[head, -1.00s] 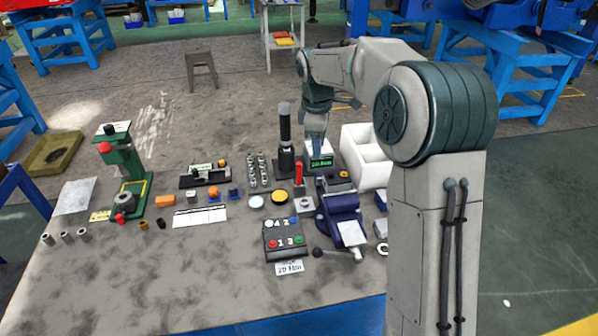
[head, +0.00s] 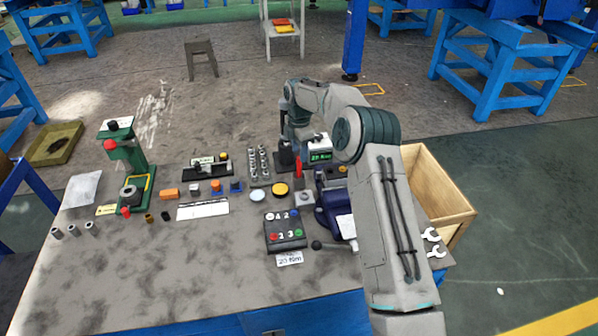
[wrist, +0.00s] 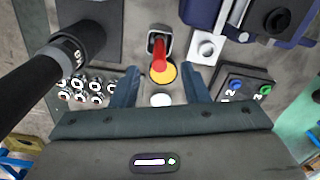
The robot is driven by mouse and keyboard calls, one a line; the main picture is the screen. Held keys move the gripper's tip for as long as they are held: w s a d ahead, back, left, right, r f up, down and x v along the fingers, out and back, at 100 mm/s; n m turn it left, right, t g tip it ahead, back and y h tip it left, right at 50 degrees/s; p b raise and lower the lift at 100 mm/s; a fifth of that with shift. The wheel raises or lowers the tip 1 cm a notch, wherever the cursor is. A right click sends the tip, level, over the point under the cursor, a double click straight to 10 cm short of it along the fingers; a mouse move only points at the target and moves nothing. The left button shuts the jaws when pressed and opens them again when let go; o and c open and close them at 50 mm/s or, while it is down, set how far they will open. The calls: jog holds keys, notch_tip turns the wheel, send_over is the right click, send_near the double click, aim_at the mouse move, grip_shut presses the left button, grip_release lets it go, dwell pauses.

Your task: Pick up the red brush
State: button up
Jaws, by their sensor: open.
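A red upright handle (head: 298,170), which looks like the red brush, stands among the parts in the middle of the bench. In the wrist view it (wrist: 158,58) rises from a square metal holder, with its red end towards the camera. Its bristles are not visible. My gripper (wrist: 160,76) is open and empty. Its two fingers point towards the red handle, one to each side in the picture, with the handle just beyond the tips.
A tall black cylinder (wrist: 55,65) stands close left of my gripper. A blue vise (head: 330,213), a button box (head: 284,232), a yellow disc (head: 281,189) and a rack of metal parts (head: 258,163) surround the handle. A wooden crate (head: 440,185) is at right.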

aim_at(299, 167)
jog(key=shift+f+p, duration=0.9)
jog(key=shift+f, duration=3.05)
grip_shut()
